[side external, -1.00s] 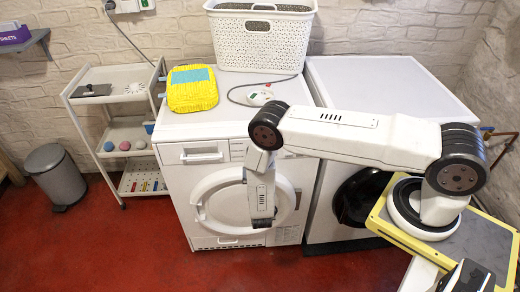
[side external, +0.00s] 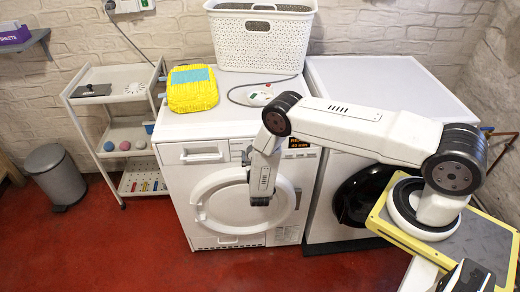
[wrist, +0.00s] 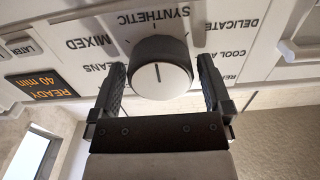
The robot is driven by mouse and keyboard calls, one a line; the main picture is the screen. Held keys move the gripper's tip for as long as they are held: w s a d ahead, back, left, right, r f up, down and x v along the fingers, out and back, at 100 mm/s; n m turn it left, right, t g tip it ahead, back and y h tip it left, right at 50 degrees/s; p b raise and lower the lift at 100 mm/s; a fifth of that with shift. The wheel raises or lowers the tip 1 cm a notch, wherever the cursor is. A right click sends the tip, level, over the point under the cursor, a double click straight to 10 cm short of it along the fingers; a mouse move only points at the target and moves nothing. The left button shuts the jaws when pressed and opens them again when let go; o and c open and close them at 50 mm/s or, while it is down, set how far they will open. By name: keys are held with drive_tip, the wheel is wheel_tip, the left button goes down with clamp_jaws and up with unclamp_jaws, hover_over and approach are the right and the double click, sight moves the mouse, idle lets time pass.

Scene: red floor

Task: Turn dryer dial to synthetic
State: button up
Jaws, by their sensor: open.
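The dryer dial (wrist: 163,70) is a dark round knob with a pale face and a short dark line. The wrist view shows it upside down. The SYNTHETIC label (wrist: 158,19) lies beyond the dial at the top of that view, with MIXED to the left and DELICATE to the right. My gripper (wrist: 160,66) is open, one finger on each side of the dial, with narrow gaps visible; contact is not clear. The dryer (side external: 235,235) is the left white machine in the side view, where my arm hides the dial.
The panel display (wrist: 42,86) reads READY 40 min. A LATER button (wrist: 22,48) and a drawer handle (wrist: 302,50) flank the labels. A white basket (side external: 258,40), a yellow bag (side external: 192,90) and a corded white device (side external: 260,98) are on the dryer top.

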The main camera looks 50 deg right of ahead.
drive_tip(key=c, duration=1)
drive_tip(key=shift+m, duration=0.6)
drive_tip(key=o, duration=1)
drive_tip(key=shift+s+a, duration=0.1)
drive_tip(key=shift+a, duration=0.05)
drive_tip(key=v, duration=0.7)
drive_tip(key=shift+s+a, duration=0.2)
drive_tip(key=shift+a, duration=0.05)
drive_tip(key=shift+w+r, duration=0.1)
drive_tip(key=shift+r, duration=0.05)
